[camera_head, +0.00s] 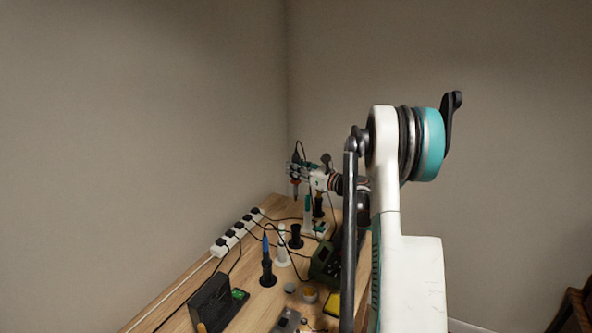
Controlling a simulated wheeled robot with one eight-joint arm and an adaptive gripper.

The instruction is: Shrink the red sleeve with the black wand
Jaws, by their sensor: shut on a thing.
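My gripper (294,173) is small and far off, above the back of the wooden bench. It is shut on a slim upright tool (296,188) with a dark top, a reddish lower part and a thin cable looping up. I cannot tell for sure whether this tool is the black wand. The tool hangs above the bench, with its tip pointing down. Another dark tool with an orange part (318,206) stands just below and to the right of my gripper. I cannot make out the red sleeve. My arm hides the right side of the bench.
A white power strip (237,233) lies along the left edge of the bench (178,289), with cables across the top. A blue-tipped tool in a black stand (267,272), a white stand (282,250), a black stand (296,239) and a dark green unit (323,262) crowd the middle.

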